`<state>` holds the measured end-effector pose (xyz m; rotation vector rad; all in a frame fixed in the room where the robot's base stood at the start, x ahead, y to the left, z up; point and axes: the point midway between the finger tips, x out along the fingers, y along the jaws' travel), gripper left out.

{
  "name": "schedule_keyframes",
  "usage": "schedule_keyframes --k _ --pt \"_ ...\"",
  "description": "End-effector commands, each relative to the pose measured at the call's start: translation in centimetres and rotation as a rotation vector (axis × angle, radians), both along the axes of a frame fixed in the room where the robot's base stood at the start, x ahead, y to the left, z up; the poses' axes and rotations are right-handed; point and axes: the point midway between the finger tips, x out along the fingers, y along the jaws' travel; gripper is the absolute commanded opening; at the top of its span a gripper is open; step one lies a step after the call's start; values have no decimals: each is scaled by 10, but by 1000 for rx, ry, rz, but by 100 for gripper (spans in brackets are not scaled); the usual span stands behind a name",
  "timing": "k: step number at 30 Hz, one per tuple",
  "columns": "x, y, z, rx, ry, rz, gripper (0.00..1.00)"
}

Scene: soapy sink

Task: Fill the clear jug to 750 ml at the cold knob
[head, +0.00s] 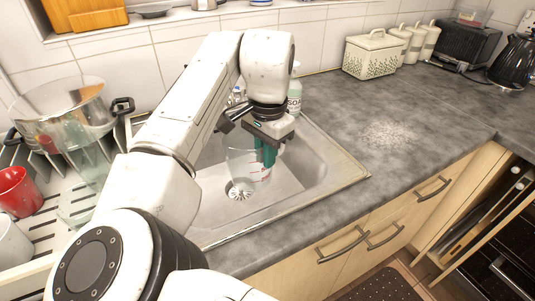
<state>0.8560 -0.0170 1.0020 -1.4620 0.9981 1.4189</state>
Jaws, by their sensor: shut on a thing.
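The clear jug (240,162), with red markings on its side, is upright over the sink basin (313,172), above the drain. I cannot tell whether it touches the basin floor. My gripper (265,152) points down at the jug's right side and is shut on it, its teal fingers at the jug's upper part. No water shows clearly in the jug. My arm crosses the view and hides most of the tap area behind the sink. The cold knob cannot be made out.
A soap bottle (295,98) stands behind the sink. A steel pot (62,112) and a red mug (18,190) are on the drying rack at left. A cream bread bin (372,56) stands at the back. The worktop (400,130) right of the sink is clear.

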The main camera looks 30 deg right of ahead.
Motion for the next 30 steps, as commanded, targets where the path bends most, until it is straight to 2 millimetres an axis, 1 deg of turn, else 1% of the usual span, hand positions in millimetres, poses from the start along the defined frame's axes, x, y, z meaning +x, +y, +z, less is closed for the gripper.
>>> schedule_keyframes --k 1,18,20,30 --pt "2 0 -11 1 0 0 0" --pt "18 0 -70 1 -1 -1 0" --pt "18 -1 -72 -2 2 -1 0" --pt "17 0 -109 -2 2 -1 0"
